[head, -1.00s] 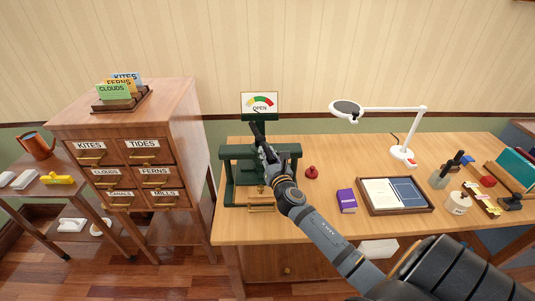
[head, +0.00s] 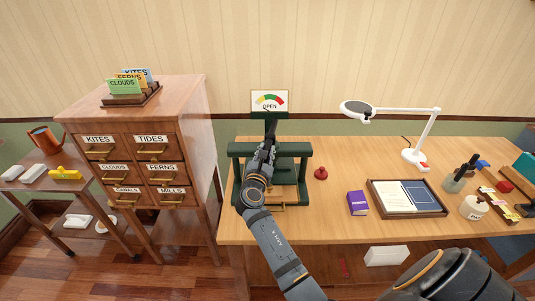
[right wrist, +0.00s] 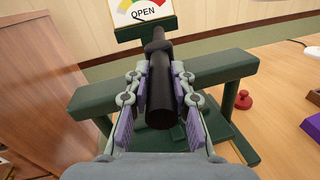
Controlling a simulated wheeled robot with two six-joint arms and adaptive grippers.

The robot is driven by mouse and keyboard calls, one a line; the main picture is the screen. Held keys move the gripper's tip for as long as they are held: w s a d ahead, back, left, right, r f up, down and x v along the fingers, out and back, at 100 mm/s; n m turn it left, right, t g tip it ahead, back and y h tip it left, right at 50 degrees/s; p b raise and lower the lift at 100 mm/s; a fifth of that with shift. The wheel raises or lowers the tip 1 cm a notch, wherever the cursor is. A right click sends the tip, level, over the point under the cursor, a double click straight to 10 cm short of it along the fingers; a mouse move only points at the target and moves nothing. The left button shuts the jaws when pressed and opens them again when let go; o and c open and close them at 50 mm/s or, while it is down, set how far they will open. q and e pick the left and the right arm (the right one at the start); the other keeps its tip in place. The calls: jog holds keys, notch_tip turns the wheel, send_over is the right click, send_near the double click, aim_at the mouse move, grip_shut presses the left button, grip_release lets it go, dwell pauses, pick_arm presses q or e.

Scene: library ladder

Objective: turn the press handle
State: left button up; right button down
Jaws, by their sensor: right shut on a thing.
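The green press (head: 300,150) stands on the wooden desk, with a gauge sign (head: 269,103) reading OPEN behind its top. Its handle is a dark bar; in the right wrist view the handle (right wrist: 160,92) lies between my finger pads, pointing toward the camera. My right gripper (head: 264,150) reaches over the press from the front and is shut on the handle; it also shows in the right wrist view (right wrist: 160,110). In the head view the gripper and wrist hide most of the handle and the middle of the press. My left gripper is not in view.
A red knob-like object (head: 321,173) and a purple book (head: 357,203) sit right of the press. A paper tray (head: 440,212) and white lamp (head: 418,158) are farther right. A wooden drawer cabinet (head: 185,105) stands left of the desk.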

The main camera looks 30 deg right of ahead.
jog(key=c, duration=1.1)
grip_release()
jog(key=shift+c, duration=0.2)
notch_tip(320, 180, up, 10)
jog(key=shift+r, duration=0.1)
